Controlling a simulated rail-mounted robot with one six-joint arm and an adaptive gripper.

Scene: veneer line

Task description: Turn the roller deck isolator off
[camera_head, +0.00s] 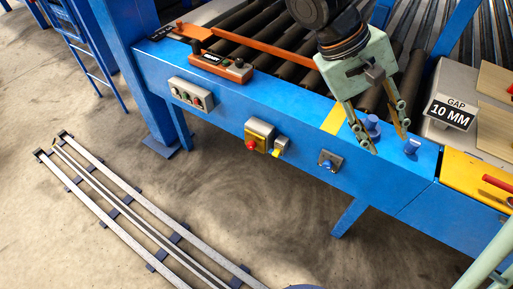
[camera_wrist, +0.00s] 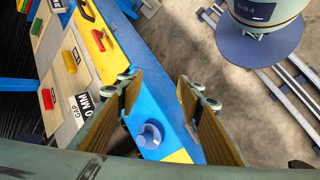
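My gripper (camera_head: 388,143) hangs over the blue front beam with its two fingers spread and nothing between the tips. In the wrist view my gripper (camera_wrist: 160,78) is also open. A round blue knob (camera_head: 371,122) stands on the beam top near the fingers; it shows as the knob (camera_wrist: 150,135) below the fingertips. On the beam's front face are a grey plate with a small blue switch (camera_head: 328,163), a yellow box with a red button (camera_head: 252,143), and a small yellow lever (camera_head: 276,152). No label naming the isolator is readable.
A grey button box (camera_head: 190,93) is at the front face's left. An orange pendant (camera_head: 222,65) lies on the beam top. A "GAP 10 MM" sign (camera_head: 452,112) and yellow plate (camera_head: 470,175) are at right. Floor rails (camera_head: 125,210) lie at lower left.

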